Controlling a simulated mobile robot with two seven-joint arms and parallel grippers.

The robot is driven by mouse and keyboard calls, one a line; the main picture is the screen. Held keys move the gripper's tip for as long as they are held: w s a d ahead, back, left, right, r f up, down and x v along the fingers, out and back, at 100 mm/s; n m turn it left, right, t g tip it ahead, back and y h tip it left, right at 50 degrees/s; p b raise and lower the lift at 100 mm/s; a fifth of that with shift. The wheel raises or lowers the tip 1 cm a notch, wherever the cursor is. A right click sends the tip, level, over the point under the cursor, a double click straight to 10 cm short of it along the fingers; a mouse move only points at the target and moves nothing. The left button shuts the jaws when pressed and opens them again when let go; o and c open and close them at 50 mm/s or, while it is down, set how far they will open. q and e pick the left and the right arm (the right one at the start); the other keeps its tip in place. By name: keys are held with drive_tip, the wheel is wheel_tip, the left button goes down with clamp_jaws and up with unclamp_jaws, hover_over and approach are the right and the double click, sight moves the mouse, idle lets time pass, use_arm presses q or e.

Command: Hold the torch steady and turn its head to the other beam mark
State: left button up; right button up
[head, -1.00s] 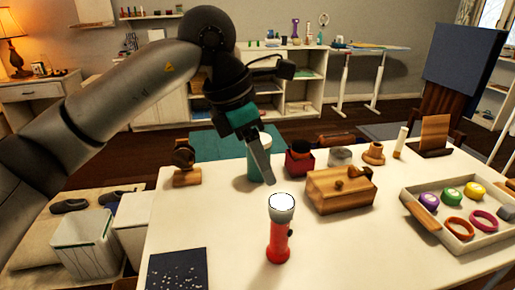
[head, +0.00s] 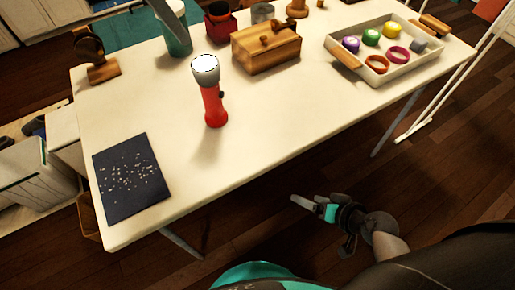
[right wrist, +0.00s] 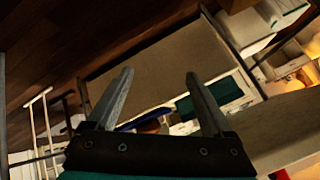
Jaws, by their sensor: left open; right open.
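The torch (head: 213,104) stands upright on the white table, with a red body, a silver head and a pale lens facing up. A small dark part shows on its right side; I cannot make out any beam marks. My right gripper (head: 308,205) is beyond the table's front edge, over the floor, well apart from the torch. In the right wrist view its fingers (right wrist: 160,98) are apart and empty.
A wooden box (head: 266,50) stands behind and right of the torch. A teal cup (head: 178,42) and a red container (head: 218,28) are behind. A tray (head: 400,72) of coloured items is at right, a dark speckled mat (head: 130,180) at front left. The table (head: 270,120) right of the torch is clear.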

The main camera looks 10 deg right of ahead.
sight(219, 112)
drive_tip(key=w+d+r+m+t+h, duration=0.1)
drive_tip(key=w+d+r+m+t, duration=0.2)
drive_tip(key=r, duration=0.4)
drive_tip(key=w+d+r+m+t, duration=0.1)
drive_tip(key=d+r+m+t, duration=0.15)
drive_tip(key=r+m, duration=0.4)
drive_tip(key=w+d+r+m+t+h, duration=0.1)
drive_tip(key=w+d+r+m+t, duration=0.15)
drive_tip(key=r, duration=0.55)
drive_tip(key=a+m, duration=0.3)
drive_tip(key=m, duration=0.1)
drive_tip(key=a+m+y, duration=0.1)
drive_tip(key=a+m, duration=0.2)
drive_tip(key=m, duration=0.1)
drive_tip(key=w+a+m+t, duration=0.1)
drive_tip(key=a+m, duration=0.3)
drive_tip(key=shift+a+f+m+y, duration=0.1)
drive_tip(key=shift+f+m+y, duration=0.2)
drive_tip(key=shift+m, duration=0.1)
drive_tip(key=a+m+y, duration=0.1)
drive_tip(key=a, duration=0.2)
drive_tip(key=s+a+m+y, duration=0.1)
drive_tip(key=a+y, duration=0.1)
drive_tip(key=a, duration=0.2)
drive_tip(key=s+a+m+g+y, duration=0.1)
drive_tip(key=a, duration=0.3)
drive_tip(key=shift+f+y, duration=0.2)
drive_tip(key=shift+y, duration=0.1)
drive_tip(key=x, duration=1.5)
